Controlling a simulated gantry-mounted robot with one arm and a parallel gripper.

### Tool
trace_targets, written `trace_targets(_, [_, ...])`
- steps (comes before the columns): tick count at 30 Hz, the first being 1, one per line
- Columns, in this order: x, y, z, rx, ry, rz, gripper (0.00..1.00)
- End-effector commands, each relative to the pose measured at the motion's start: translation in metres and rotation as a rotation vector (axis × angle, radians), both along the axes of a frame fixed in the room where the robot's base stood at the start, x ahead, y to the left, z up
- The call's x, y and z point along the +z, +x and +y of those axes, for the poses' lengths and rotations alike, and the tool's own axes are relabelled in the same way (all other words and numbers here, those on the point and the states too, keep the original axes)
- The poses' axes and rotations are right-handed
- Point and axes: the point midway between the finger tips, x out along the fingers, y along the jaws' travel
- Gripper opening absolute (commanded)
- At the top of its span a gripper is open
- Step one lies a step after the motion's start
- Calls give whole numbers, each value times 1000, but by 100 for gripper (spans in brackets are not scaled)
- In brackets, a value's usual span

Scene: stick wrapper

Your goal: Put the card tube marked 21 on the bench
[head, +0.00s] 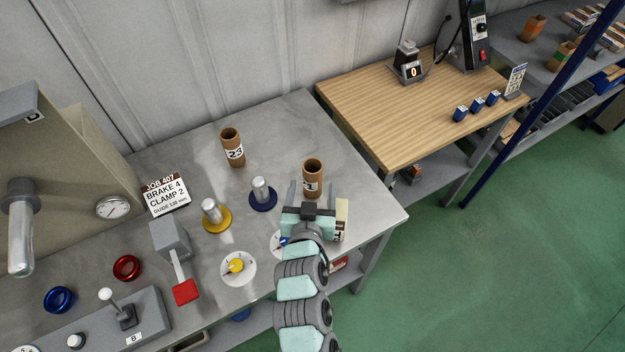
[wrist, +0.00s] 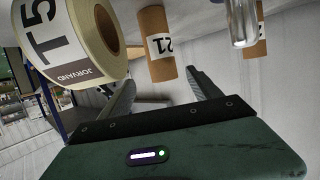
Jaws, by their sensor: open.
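The brown card tube marked 21 (head: 313,168) stands upright near the right end of the grey metal bench (head: 300,115). Its label is partly hidden in the head view, but the 21 reads in the wrist view (wrist: 158,45). My gripper (head: 311,184) is open, with its fingers pointing toward the tube. In the wrist view the tube shows ahead, between the lines of the two fingers (wrist: 163,82), with no visible contact. A second card tube, marked 23 (head: 232,150), stands farther back on the bench.
A cream label roll marked T5 (wrist: 85,40) stands close beside my gripper. Metal posts on a blue base (head: 263,196) and a yellow base (head: 215,218) stand to the left. A job sign (head: 165,195) is farther left. A wooden table (head: 400,110) adjoins the bench at right.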

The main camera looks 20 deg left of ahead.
Motion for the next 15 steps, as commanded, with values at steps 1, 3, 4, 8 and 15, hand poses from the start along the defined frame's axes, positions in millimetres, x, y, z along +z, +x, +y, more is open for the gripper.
trace_targets(1, [-1, 4, 1, 0, -1, 0, 73])
trace_targets(3, [-4, 13, 4, -1, -1, -1, 73])
trace_targets(4, [-5, 17, 5, -1, -1, -1, 73])
trace_targets(8, [-10, 35, 12, 1, 1, -4, 73])
trace_targets(15, [-14, 53, 19, 1, 1, -5, 73])
